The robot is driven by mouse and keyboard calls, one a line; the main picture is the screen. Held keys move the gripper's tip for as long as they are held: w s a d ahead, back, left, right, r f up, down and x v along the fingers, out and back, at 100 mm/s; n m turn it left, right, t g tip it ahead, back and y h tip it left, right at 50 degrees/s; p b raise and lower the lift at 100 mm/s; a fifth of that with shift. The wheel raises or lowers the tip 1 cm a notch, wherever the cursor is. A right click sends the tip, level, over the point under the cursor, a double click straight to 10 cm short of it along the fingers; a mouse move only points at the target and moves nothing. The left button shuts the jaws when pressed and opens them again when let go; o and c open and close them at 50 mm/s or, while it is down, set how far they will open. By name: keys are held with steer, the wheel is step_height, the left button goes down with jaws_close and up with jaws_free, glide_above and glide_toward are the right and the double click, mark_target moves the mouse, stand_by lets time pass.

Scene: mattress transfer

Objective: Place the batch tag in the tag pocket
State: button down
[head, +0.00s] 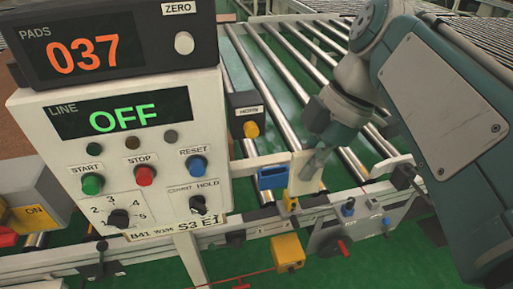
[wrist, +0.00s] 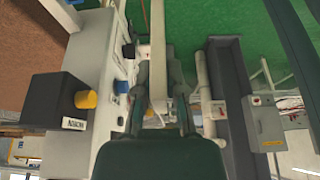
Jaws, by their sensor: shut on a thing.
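My gripper (head: 314,163) reaches down at the right of the control panel, above the front rail of the conveyor. It is shut on a pale, flat batch tag (head: 303,183), which hangs upright below the fingertips. In the wrist view, a pale upright strip (wrist: 157,45), probably the tag nearly edge-on, shows between the fingers of my gripper (wrist: 157,75). A small blue holder (head: 272,178) on the rail, just left of the tag, looks like the tag pocket. The tag appears beside it; whether they touch I cannot tell.
The control panel (head: 125,150) with display, buttons and knobs stands to the left. A black box with a yellow button (head: 247,115) stands just behind the holder. A yellow box (head: 288,253) and a grey plate with a red handle (head: 335,238) sit below right. Rollers lie behind.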

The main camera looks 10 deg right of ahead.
steer(key=shift+w+f, duration=3.3)
steer(key=shift+w, duration=0.2)
steer(key=shift+w+f, duration=3.3)
steer(key=shift+w, duration=0.2)
steer(key=shift+f, duration=0.1)
steer(key=c, duration=0.7)
jaws_free()
